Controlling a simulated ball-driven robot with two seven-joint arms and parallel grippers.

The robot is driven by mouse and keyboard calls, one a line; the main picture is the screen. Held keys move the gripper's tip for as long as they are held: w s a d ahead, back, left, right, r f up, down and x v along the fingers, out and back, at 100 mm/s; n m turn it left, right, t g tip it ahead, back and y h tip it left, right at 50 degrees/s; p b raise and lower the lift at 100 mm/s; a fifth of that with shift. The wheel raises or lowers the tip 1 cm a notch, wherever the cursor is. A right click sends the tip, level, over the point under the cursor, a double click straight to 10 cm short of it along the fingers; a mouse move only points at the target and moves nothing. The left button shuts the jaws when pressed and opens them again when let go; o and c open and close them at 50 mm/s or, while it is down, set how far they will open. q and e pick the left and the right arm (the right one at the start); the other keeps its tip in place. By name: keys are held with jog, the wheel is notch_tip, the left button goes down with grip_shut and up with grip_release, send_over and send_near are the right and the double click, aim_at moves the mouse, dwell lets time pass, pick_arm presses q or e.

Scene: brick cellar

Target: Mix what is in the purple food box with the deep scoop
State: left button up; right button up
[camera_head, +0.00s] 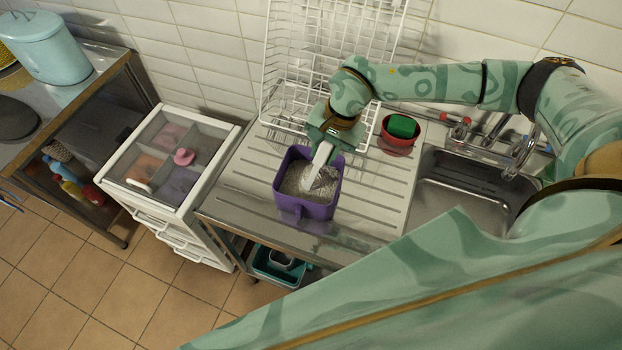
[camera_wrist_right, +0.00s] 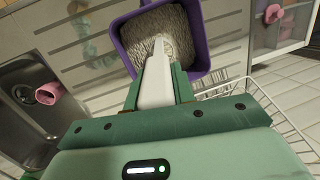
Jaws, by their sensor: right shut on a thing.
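The purple food box (camera_head: 306,207) stands on the ribbed steel drainboard, filled with grey granular stuff (camera_head: 294,181). It also shows in the right wrist view (camera_wrist_right: 198,66). My right gripper (camera_head: 330,142) is above the back edge of the box, shut on the white handle of the deep scoop (camera_head: 320,161). The scoop slants down into the box. Its lower end is at the grey contents, and the bowl is hard to make out there. In the right wrist view the white handle (camera_wrist_right: 156,82) sits between the two green fingers. My left gripper is not in view.
A white wire rack (camera_head: 284,104) stands behind the box against the tiled wall. A red bowl with a green sponge (camera_head: 402,127) is to the right, beside the steel sink (camera_head: 463,190). A white drawer unit (camera_head: 213,180) stands left. The drainboard in front of the box has free room.

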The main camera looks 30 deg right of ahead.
jog(key=p+v, duration=0.6)
jog(key=v, duration=0.2)
jog(key=shift+r, duration=0.15)
dwell(0.4)
jog(key=shift+d, duration=0.1)
jog(key=p+v, duration=0.1)
jog(key=v, duration=0.1)
jog(key=a+p+v, duration=0.1)
jog(key=p+v, duration=0.1)
jog(key=shift+w+r+p, duration=0.1)
jog(key=shift+p, duration=0.2)
dwell(0.6)
